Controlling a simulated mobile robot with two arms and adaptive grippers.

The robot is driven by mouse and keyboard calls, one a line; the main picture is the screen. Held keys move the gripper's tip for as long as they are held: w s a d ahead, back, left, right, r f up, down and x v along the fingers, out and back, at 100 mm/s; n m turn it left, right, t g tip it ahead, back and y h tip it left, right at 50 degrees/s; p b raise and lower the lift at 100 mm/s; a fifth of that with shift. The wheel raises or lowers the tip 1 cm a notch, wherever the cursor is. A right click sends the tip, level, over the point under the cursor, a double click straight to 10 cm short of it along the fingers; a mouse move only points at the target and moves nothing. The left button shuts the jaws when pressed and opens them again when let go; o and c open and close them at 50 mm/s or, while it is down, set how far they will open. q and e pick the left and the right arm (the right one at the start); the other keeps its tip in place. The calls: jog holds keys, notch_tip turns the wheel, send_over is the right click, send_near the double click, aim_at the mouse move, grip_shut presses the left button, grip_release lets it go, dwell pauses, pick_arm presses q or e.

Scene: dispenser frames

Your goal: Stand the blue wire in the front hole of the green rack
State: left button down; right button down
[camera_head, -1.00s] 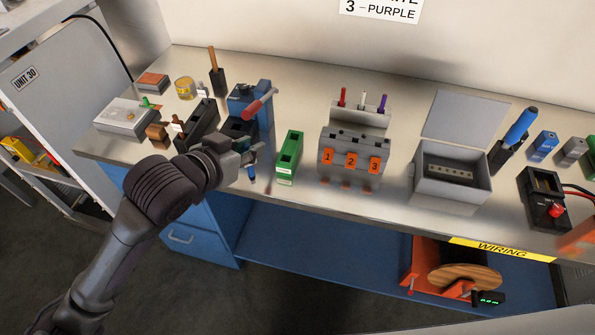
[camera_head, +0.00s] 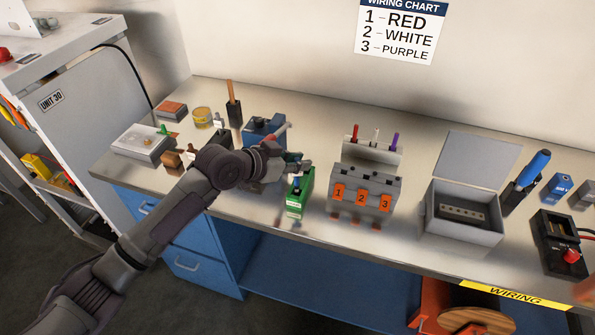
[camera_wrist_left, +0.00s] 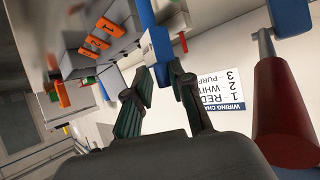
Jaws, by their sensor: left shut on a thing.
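The green rack (camera_head: 300,190) stands near the front edge of the bench, left of the numbered grey block. My left gripper (camera_head: 302,168) is right over the rack's upper end in the head view and covers part of its top. In the wrist view the left gripper (camera_wrist_left: 160,88) is shut on the blue wire (camera_wrist_left: 157,42), which shows as a blue length between and beyond the fingertips. The wire's lower end and the rack's front hole are hidden in the head view, so I cannot tell whether the wire touches the rack.
A grey block with orange tags (camera_head: 361,197) stands close right of the rack. Behind it a holder carries red, white and purple pegs. A blue stand with a red-handled tool (camera_wrist_left: 288,115) is close beside the gripper. An open grey box (camera_head: 461,225) stands further right.

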aim_at(294, 173)
pick_arm(q)
notch_tip(294, 173, down, 3)
jog(key=shift+f+p, duration=0.1)
jog(key=shift+p, duration=0.4)
jog(key=shift+f, duration=0.55)
jog(key=c, duration=1)
grip_release()
pick_arm(e)
jog(key=shift+w+a+r, duration=0.3)
jog(key=shift+a+r, duration=0.1)
pick_arm(q)
jog(key=shift+a, duration=0.1)
jog(key=shift+b+v, duration=0.95)
jog(key=shift+v, duration=5.05)
pick_arm(e)
jog(key=shift+d+f, duration=0.3)
jog(key=shift+f, duration=0.55)
